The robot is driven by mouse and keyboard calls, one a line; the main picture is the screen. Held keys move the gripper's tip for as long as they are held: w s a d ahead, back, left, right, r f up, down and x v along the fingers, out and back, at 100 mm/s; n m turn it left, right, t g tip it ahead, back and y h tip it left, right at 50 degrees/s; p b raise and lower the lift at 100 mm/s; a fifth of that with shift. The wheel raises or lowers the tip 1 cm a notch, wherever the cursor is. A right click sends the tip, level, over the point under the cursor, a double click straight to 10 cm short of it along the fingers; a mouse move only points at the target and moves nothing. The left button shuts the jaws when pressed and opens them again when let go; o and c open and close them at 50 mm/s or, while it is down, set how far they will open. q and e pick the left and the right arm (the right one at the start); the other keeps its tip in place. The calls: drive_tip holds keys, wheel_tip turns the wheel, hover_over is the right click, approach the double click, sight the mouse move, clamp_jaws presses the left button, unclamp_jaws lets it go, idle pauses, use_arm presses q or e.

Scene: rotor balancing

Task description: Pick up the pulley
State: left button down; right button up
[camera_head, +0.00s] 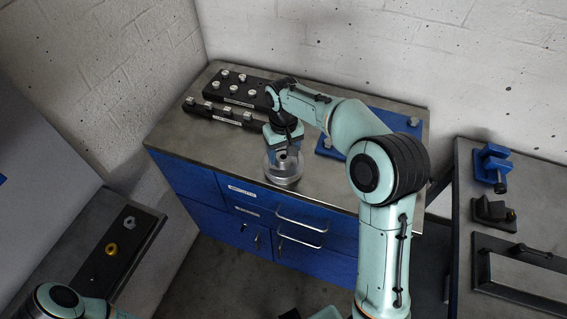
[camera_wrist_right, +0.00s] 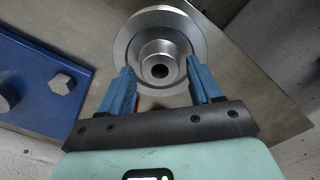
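The pulley (camera_head: 284,169) is a silver metal disc with a raised hub and a centre hole, lying flat near the front edge of the blue cabinet's top. In the right wrist view the pulley (camera_wrist_right: 184,37) shows from above, between and beyond the fingertips. My right gripper (camera_head: 284,152) is over the pulley, pointing down. In the wrist view the right gripper (camera_wrist_right: 163,80) is open, with its blue fingers either side of the hub; whether they touch it I cannot tell. My left gripper is outside both views; only part of my left arm shows at the bottom left.
Behind are black blocks (camera_head: 222,113) with several metal pieces. A blue plate (camera_head: 384,124) with bolts lies right of the pulley. A side bench (camera_head: 540,205) at right holds a blue vise (camera_head: 491,165). A lower left bench has a dark board (camera_head: 112,246). The cabinet top's front left is clear.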

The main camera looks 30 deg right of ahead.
clamp_jaws()
drive_tip(key=shift+r, duration=0.1)
drive_tip(key=shift+r, duration=0.1)
